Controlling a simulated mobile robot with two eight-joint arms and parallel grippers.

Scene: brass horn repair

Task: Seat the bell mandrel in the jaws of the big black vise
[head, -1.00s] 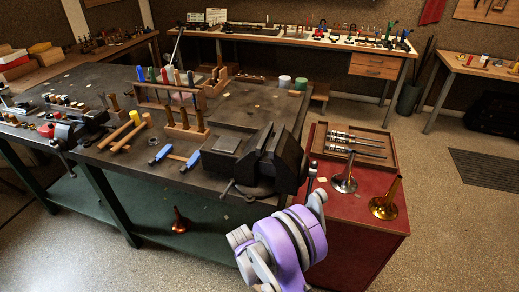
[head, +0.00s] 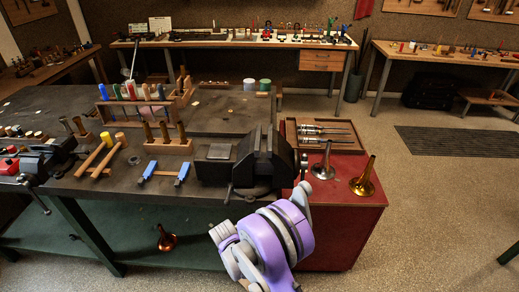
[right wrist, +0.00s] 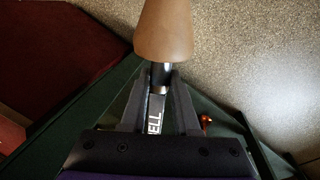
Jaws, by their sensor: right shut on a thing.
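The big black vise (head: 262,158) is bolted at the front right corner of the dark bench in the head view. The cone points away beyond the fingertips, and the shank lies between the fingers. The mandrel is apart from the vise. In the head view my purple right arm stands in front of the bench, and its gripper and the mandrel are hidden. My left gripper is not in view.
A red cabinet (head: 345,226) right of the vise carries a wooden tray (head: 290,131), a silver bell (head: 324,168) and a gold bell (head: 363,182). Blue-handled tools (head: 147,172) lie left of the vise. A copper bell (head: 166,239) is on the green lower shelf (head: 110,240). Open floor lies right.

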